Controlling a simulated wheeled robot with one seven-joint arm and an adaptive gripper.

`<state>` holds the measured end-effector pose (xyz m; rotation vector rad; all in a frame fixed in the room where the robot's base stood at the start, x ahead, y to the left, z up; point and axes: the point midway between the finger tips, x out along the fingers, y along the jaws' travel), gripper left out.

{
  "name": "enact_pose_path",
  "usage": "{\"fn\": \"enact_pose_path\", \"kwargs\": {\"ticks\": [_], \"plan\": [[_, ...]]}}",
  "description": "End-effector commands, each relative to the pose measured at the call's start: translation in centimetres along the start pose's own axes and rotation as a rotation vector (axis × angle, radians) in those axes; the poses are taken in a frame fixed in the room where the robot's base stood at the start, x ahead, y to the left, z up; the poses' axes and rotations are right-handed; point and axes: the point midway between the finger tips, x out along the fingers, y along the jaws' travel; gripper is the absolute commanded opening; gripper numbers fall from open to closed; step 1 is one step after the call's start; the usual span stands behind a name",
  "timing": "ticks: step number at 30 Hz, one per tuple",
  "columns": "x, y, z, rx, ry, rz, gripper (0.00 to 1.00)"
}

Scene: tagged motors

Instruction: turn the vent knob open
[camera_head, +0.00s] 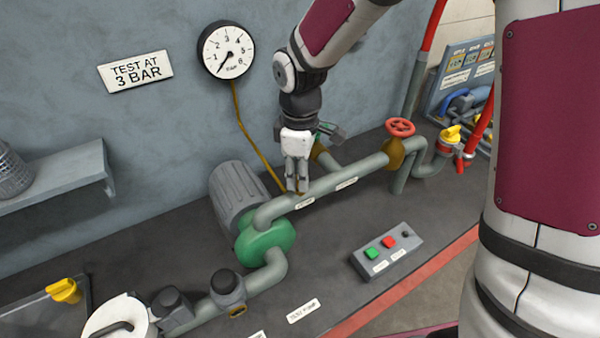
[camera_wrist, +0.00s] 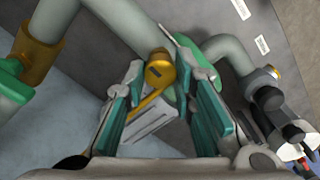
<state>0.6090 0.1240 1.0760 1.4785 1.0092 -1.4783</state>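My gripper (camera_head: 297,188) points down at the grey pipe (camera_head: 325,188) behind the green pump. In the wrist view my gripper (camera_wrist: 166,78) is open, with teal finger pads apart. A small brass round piece with a dark slot (camera_wrist: 158,72) shows between the fingers, near the pipe. I cannot tell whether a finger touches it, and no label I can read names it the vent knob. In the head view my fingers mostly hide this spot. A yellow knob (camera_head: 452,135) stands at the right and another yellow knob (camera_head: 64,290) at the lower left.
A red handwheel (camera_head: 400,127) stands on the pipe to the right. A gauge (camera_head: 226,50) hangs on the wall, with a thin yellow tube (camera_head: 252,135) running down. The green pump (camera_head: 265,247) and a button box (camera_head: 387,251) are in front. A shelf (camera_head: 60,187) is at left.

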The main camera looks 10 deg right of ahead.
Motion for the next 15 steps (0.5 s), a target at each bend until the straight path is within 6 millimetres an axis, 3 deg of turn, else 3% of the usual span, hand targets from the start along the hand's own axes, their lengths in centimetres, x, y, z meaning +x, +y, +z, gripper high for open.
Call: {"fn": "enact_pose_path", "kwargs": {"ticks": [1, 3, 15], "plan": [[-0.11, 0.02, -0.14, -0.001, 0.003, 0.003, 0.35], [-0.09, 0.01, -0.11, -0.001, 0.002, 0.002, 0.45], [-0.82, 0.06, -0.06, 0.001, 0.002, 0.003, 0.45]]}}
